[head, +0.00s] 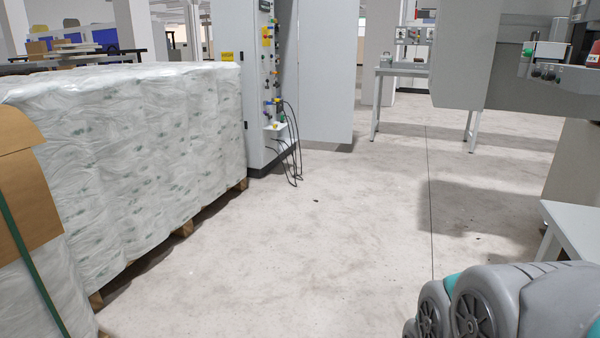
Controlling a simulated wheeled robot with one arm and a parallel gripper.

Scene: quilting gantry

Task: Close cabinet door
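A tall light grey cabinet (232,35) stands upper middle, cut off by the top edge. Its narrow side facing right carries several switches, connectors and hanging black cables. A grey flat panel (328,75), which looks like the cabinet door, stands swung out to the right of the cabinet. Its lower edge hangs a little above the floor. Its handle and hinges cannot be made out. My gripper is not in view; only grey and teal rounded links of my arm show at the lower right, well apart from the door.
Plastic-wrapped stacks (130,150) on wooden pallets line the left side, reaching close to the cabinet. A grey machine (470,60) overhangs at the upper right, and a white table (577,228) edge juts in at right. The concrete floor (310,240) between is clear.

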